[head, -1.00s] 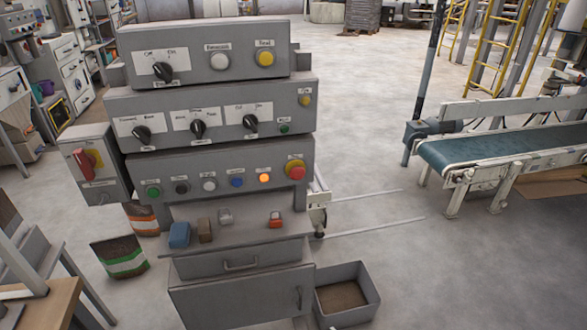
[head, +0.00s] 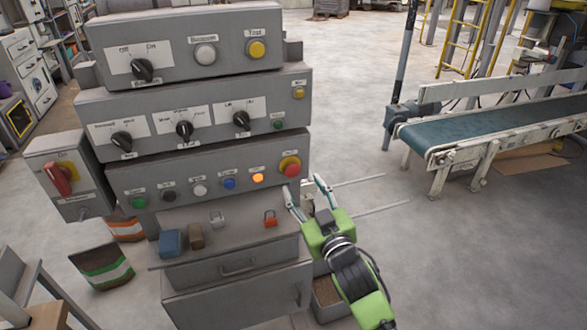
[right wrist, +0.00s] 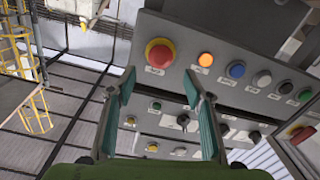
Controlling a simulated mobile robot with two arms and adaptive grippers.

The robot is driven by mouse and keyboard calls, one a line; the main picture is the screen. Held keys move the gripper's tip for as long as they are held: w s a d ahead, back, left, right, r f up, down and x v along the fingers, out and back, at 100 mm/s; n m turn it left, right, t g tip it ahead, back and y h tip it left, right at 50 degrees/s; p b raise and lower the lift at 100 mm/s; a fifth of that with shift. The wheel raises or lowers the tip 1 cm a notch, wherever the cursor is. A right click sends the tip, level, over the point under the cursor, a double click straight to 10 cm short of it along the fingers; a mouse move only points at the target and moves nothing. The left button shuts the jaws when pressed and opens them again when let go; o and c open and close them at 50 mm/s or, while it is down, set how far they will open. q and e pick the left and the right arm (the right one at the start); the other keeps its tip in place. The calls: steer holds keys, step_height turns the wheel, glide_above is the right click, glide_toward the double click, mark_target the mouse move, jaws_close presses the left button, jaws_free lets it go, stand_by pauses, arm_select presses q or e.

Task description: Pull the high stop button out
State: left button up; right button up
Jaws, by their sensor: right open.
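The stop button is a red mushroom head on a yellow collar (head: 290,168), at the right end of the lowest control box (head: 185,192) in the head view. In the right wrist view the red button (right wrist: 159,52) shows just beyond the fingertips. My right gripper (head: 304,187) is open and empty, with its fingers pointing up towards the panel, just below and right of the button. In the right wrist view the two fingers (right wrist: 159,76) stand wide apart, and the button lies roughly between their lines. Contact with it is not visible. My left gripper is out of view.
An orange lit button (head: 258,178) and a blue button (head: 229,183) sit left of the stop button. A red-handled switch box (head: 68,176) hangs at left. A conveyor (head: 480,128) stands right, with open floor between.

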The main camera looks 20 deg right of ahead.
mark_target(294, 171)
steer(key=w, duration=0.6)
steer(key=shift+w+a+p, duration=0.1)
steer(key=shift+w+p, duration=0.2)
steer(key=shift+p, duration=0.05)
steer(key=shift+w, duration=0.8)
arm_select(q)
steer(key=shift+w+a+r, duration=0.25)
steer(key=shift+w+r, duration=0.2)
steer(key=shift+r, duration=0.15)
